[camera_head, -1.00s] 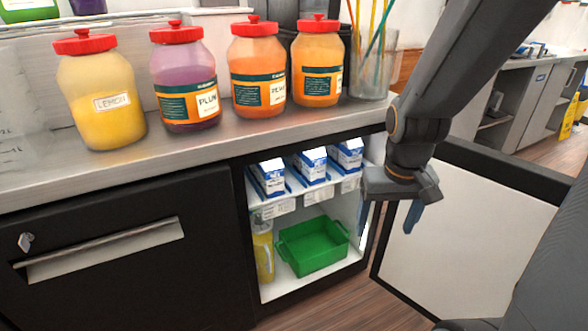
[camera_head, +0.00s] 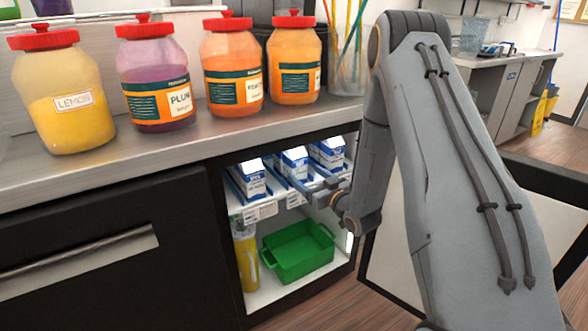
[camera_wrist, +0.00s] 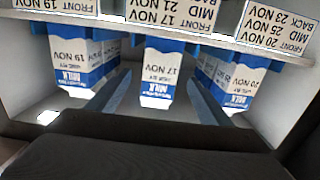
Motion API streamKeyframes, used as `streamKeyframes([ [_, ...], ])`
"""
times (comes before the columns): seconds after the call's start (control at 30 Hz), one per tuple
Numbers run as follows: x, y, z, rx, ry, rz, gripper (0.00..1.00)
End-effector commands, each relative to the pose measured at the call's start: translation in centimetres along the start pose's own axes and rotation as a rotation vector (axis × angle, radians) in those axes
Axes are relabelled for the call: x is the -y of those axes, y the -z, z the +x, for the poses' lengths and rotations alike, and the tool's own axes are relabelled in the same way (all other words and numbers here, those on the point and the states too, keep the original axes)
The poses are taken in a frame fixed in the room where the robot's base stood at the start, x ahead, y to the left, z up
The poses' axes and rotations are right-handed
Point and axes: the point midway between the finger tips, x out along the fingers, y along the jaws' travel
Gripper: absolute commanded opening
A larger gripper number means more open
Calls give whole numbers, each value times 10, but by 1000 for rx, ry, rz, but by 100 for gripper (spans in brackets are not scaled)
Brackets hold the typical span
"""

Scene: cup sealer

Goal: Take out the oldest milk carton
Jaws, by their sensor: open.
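Three blue-and-white milk cartons stand front-most in rows on the fridge's upper shelf. In the wrist view, which is upside down, the middle carton (camera_wrist: 158,75) reads 17 NOV. The carton at picture left (camera_wrist: 78,62) reads 19 NOV, and the one at picture right (camera_wrist: 235,85) reads 20 NOV. In the head view the middle carton (camera_head: 293,162) is between the left carton (camera_head: 250,178) and the right carton (camera_head: 327,152). My gripper (camera_wrist: 160,95) is open, its fingers on either side of the middle carton's front; contact cannot be told. In the head view my gripper (camera_head: 318,186) is at the shelf front.
Shelf-edge labels include a middle label (camera_wrist: 162,14) reading FRONT 17 NOV, MID 21 NOV. A green bin (camera_head: 298,252) and a yellow bottle (camera_head: 246,258) stand below. The open fridge door (camera_head: 392,270) is at right. Several red-lidded jars (camera_head: 235,75) line the counter above.

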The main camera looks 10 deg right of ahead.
Motion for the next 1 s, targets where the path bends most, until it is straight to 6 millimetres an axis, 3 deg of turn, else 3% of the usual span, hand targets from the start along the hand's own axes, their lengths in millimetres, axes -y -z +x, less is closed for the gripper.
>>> streamKeyframes([
  [0.17,4,-1,6,-44,16,6,73],
  [0.73,2,6,72,-44,17,6,73],
  [1.0,1,6,78,-43,15,8,73],
])
